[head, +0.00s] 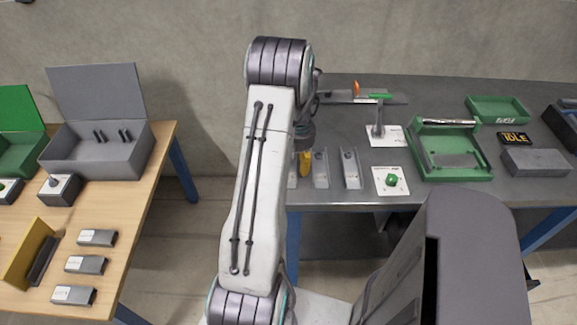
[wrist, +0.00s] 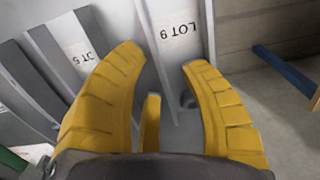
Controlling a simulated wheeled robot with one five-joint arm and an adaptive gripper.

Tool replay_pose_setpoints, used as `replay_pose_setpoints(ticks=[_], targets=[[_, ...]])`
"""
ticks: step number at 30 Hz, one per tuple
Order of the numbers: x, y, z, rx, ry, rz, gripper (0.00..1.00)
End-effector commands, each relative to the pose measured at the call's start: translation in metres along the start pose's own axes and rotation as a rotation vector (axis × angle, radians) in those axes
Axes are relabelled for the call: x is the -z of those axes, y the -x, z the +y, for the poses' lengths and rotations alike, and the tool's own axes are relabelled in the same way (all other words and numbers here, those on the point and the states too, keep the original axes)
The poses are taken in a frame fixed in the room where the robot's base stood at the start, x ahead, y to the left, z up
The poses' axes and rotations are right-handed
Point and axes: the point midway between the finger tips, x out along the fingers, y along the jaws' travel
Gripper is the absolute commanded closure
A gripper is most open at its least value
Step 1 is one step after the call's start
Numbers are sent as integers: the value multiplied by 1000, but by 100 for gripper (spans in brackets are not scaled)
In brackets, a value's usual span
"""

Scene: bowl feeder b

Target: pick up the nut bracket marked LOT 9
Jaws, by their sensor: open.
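The grey nut bracket marked LOT 9 (wrist: 181,82) is a channel-shaped piece with a white label. In the wrist view it lies between the two yellow fingers of my gripper (wrist: 167,61). The fingers are spread, with a gap to the label between them; I cannot tell if either touches the bracket. In the head view my gripper (head: 305,163) hangs at the left front of the grey bench, mostly hidden behind my arm. A second bracket (wrist: 55,60), its label partly covered and ending in 5, lies to the left in the wrist view.
On the grey bench, two brackets (head: 320,170) (head: 350,168) stand right of my gripper, then a green button on a white plate (head: 391,181) and a green fixture (head: 480,172). A wooden table (head: 140,205) with grey parts stands left, across a floor gap.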

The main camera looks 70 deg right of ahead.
Motion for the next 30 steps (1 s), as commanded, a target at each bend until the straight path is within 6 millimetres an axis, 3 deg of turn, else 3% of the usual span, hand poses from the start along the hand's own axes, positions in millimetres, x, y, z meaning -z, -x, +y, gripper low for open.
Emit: replay_pose_setpoints(ticks=[13, 30], targets=[[0, 0, 0, 0, 0, 0, 100], [0, 1, 0, 0, 0, 1, 100]])
